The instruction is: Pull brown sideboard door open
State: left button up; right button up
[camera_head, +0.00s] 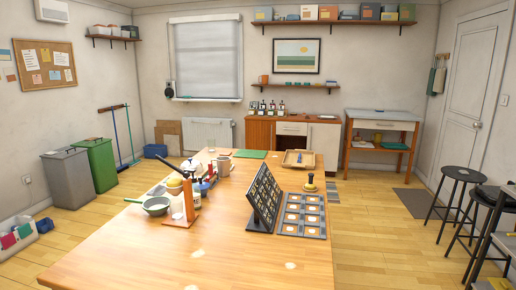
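The brown sideboard (260,132) stands against the back wall, beyond the far end of the long wooden table. Its left part is a brown front, the middle has a white drawer front (292,128) above a dark recess, and the right part is a pale door (324,141). The brown front looks shut, though its handle is too small to make out. The lower part of the sideboard is hidden behind the table. Neither of my grippers is in view.
The wooden table (150,250) fills the foreground, with a black slanted rack (264,197) and grey tray (302,232) on it. A wooden side table (381,119) stands right of the sideboard, black stools (461,174) further right. Floor is open along the table's right side.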

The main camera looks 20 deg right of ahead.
aim_at(260, 134)
jog(key=l+z, duration=0.2)
jog(key=z, duration=0.55)
jog(key=i+l+z, duration=0.3)
jog(key=i+l, duration=0.2)
jog(key=l, duration=0.3)
jog(key=i+l+z, duration=0.3)
jog(key=i+l, duration=0.5)
jog(key=i, duration=0.4)
jog(key=i+l+u, duration=0.1)
jog(key=i, duration=0.45)
jog(key=i+l, duration=0.2)
jog(key=i, duration=0.35)
jog(key=i+l, duration=0.15)
jog(key=i, duration=0.4)
jog(key=i+u, duration=0.25)
jog(key=i, duration=2.25)
jog(key=i+u, duration=0.15)
jog(key=i, duration=0.55)
jog(key=i+l+u, duration=0.1)
jog(key=i, duration=0.55)
jog(key=i+l+u, duration=0.15)
jog(key=i, duration=0.55)
jog(key=i+j+u, duration=0.15)
jog(key=i+u, duration=0.45)
jog(key=u, duration=0.2)
jog(key=i+u, duration=0.4)
jog(key=i+l+u, duration=0.15)
jog(key=u, duration=0.25)
jog(key=i+u, duration=0.35)
jog(key=i, duration=0.6)
